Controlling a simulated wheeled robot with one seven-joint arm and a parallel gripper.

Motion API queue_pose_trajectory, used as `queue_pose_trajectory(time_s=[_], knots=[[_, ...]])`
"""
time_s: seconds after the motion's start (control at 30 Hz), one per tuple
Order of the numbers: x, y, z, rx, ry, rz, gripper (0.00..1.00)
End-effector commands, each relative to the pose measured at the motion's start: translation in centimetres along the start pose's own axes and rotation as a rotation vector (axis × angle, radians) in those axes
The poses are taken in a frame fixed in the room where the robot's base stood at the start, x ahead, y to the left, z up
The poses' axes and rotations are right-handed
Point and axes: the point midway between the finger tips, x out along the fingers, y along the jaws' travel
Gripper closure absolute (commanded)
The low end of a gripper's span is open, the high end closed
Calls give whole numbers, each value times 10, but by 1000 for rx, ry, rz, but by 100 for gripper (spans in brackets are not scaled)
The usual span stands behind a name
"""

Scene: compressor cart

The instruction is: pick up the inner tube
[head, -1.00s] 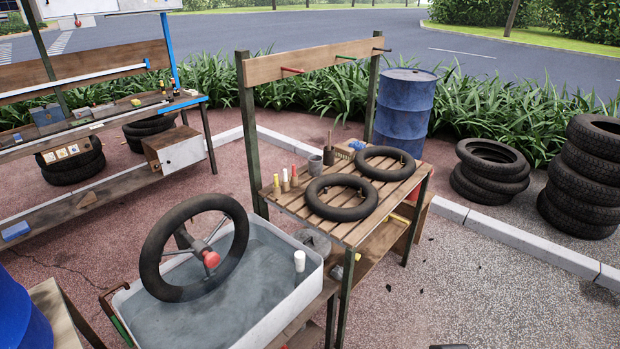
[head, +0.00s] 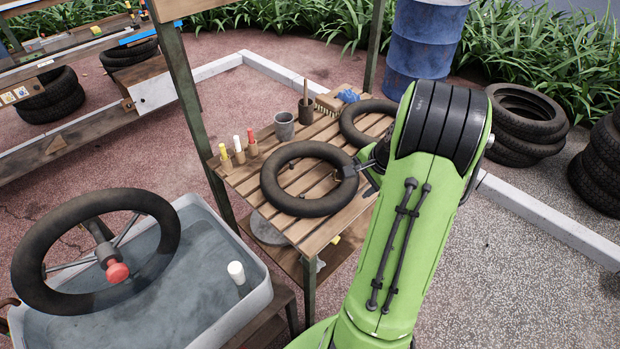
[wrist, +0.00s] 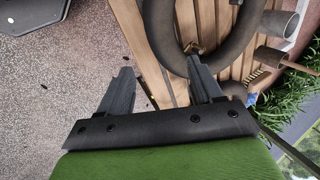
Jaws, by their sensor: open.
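Two black inner tubes lie flat on the slatted wooden bench (head: 240,183). The nearer inner tube (head: 282,195) is at the front; the farther inner tube (head: 350,130) is behind it, partly hidden by my arm. My gripper (head: 358,170) is at the right side of the nearer tube, partly hidden by my wrist. In the wrist view my gripper (wrist: 160,68) is open and empty, its fingers spread to either side of a stretch of tube (wrist: 160,30). Contact cannot be told.
A water tub (head: 262,300) with a wheel-shaped black ring (head: 28,250) above it stands at the left. Marker-like sticks (head: 238,147), a grey cup (head: 284,126) and a pot (head: 306,112) sit at the bench's back left. A blue barrel (head: 425,45) stands behind.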

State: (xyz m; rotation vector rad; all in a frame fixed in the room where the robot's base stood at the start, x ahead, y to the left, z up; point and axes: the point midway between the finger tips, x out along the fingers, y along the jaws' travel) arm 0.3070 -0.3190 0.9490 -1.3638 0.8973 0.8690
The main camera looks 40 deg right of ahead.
Motion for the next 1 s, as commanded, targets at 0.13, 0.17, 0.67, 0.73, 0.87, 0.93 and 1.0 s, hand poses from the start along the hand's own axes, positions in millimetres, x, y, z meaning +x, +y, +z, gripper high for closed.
queue_pose_trajectory(time_s=[0.13,0.17,0.67,0.73,0.87,0.93,1.0], knots=[[43,2,2,-3,-6,5,35],[50,2,2,-2,-5,5,35],[127,3,8,-5,-5,4,35],[137,3,8,-5,-3,4,35],[139,2,7,-5,-1,3,35],[138,2,7,-5,-1,3,35],[138,2,7,-5,-1,3,44]])
